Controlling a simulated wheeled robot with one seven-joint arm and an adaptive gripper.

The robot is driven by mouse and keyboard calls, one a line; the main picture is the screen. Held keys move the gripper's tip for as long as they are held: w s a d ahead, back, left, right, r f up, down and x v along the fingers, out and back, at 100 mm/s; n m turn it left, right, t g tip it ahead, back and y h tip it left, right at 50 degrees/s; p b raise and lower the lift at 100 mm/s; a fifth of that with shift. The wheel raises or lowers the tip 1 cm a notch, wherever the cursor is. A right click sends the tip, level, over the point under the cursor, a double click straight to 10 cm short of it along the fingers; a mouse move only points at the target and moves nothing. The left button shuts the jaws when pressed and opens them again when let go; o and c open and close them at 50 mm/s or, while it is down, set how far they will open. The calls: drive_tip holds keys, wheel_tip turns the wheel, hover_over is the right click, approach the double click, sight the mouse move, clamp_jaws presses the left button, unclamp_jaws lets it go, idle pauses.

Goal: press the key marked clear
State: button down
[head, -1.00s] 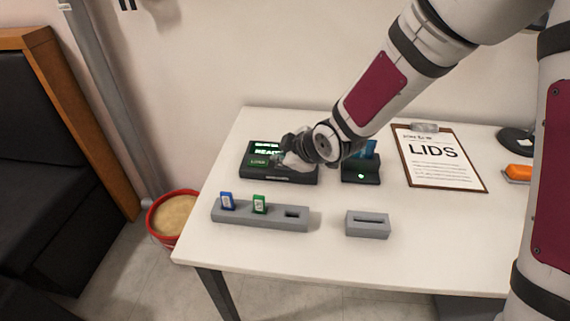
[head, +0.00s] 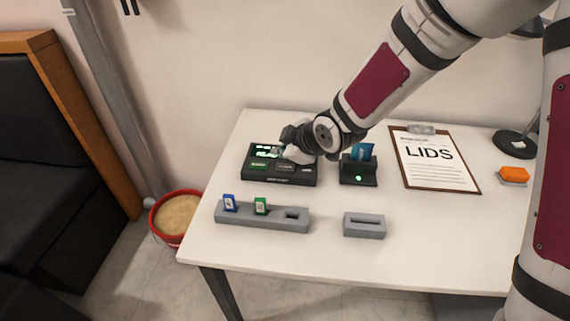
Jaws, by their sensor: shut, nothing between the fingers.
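A black control panel (head: 262,177) sits at the back left of the white table. It has a small screen with green text (head: 264,150) and a row of keys. The left key (head: 259,164) is green; darker keys (head: 285,167) lie to its right. The key lettering is too small to read, so I cannot tell which is marked clear. My gripper (head: 281,150) is shut and empty, over the upper right of the panel, and hides part of the screen. I cannot tell whether it touches the panel.
A black reader (head: 359,172) with a blue card (head: 362,152) and green light stands right of the panel. In front are a grey rack (head: 262,222) with blue and green cards and a grey slotted block (head: 364,226). A LIDS clipboard (head: 434,160) lies right.

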sight(283, 168)
drive_tip(key=shift+r+p, duration=1.25)
drive_tip(key=shift+r, duration=0.5)
drive_tip(key=s+d+r+m+h+p, duration=0.35)
drive_tip(key=s+d+r, duration=0.35)
drive_tip(key=d+r, duration=0.3)
drive_tip(key=s+d+r+m+h+p, duration=0.3)
drive_tip(key=s+d+r+m, duration=0.2)
drive_tip(key=s+d+r, duration=0.3)
drive_tip(key=s+d+r+m+g+p, duration=0.1)
drive_tip(key=s+d+r+m, duration=0.1)
drive_tip(key=s, duration=0.5)
drive_tip(key=s+d+r+m+g+p, duration=0.1)
drive_tip(key=s+d+r+m+p, duration=0.1)
drive_tip(key=s, duration=0.5)
drive_tip(key=s+d+r+m+p, duration=0.2)
drive_tip(key=s+d+r+m, duration=0.1)
drive_tip(key=s, duration=0.5)
wheel_tip(283, 168, up, 3)
drive_tip(key=shift+d+f+m+g, duration=0.15)
drive_tip(key=shift+m+g, duration=0.25)
drive_tip(key=shift+m, duration=0.35)
